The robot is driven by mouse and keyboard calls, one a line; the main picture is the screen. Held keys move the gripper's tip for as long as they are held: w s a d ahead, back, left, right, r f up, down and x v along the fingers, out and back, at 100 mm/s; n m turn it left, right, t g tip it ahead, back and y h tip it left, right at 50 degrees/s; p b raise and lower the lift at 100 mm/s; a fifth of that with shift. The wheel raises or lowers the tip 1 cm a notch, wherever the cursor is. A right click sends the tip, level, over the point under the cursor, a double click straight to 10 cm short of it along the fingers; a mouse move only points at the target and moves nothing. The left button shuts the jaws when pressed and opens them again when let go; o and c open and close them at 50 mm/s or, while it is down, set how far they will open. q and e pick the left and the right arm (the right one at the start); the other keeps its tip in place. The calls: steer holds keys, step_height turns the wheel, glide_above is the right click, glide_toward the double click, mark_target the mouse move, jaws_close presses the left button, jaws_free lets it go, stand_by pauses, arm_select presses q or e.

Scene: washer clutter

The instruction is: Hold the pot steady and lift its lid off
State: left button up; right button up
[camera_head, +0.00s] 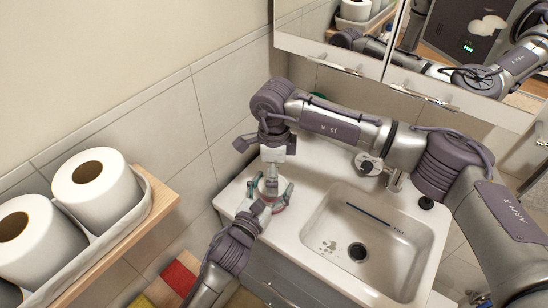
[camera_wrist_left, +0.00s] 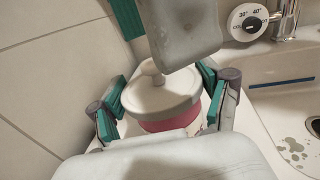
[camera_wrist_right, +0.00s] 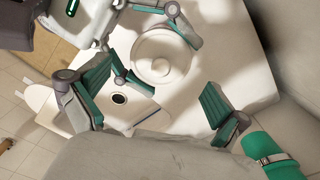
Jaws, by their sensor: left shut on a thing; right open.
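The pot (camera_wrist_left: 168,124) has a pink-red body and stands upright on the washbasin's left ledge. Its pale round lid (camera_wrist_left: 165,97) sits on top, with a round knob (camera_wrist_left: 151,69) in its middle. In the head view the pot (camera_head: 279,208) is mostly hidden by my grippers. My left gripper (camera_head: 270,198) is shut on the pot, with green-padded fingers on opposite sides of it in the left wrist view (camera_wrist_left: 160,112). My right gripper (camera_head: 268,152) is open and empty above the lid. In the right wrist view its fingers (camera_wrist_right: 157,97) are spread wide, with the lid (camera_wrist_right: 160,55) beyond them.
The sink basin (camera_head: 335,255) with a drain and tap lies right of the pot. A mirror cabinet (camera_head: 340,55) hangs behind. A wooden shelf (camera_head: 160,205) with toilet rolls (camera_head: 97,185) is at the left. A green container (camera_wrist_right: 270,150) stands near my right gripper.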

steer(key=shift+f, duration=1.25)
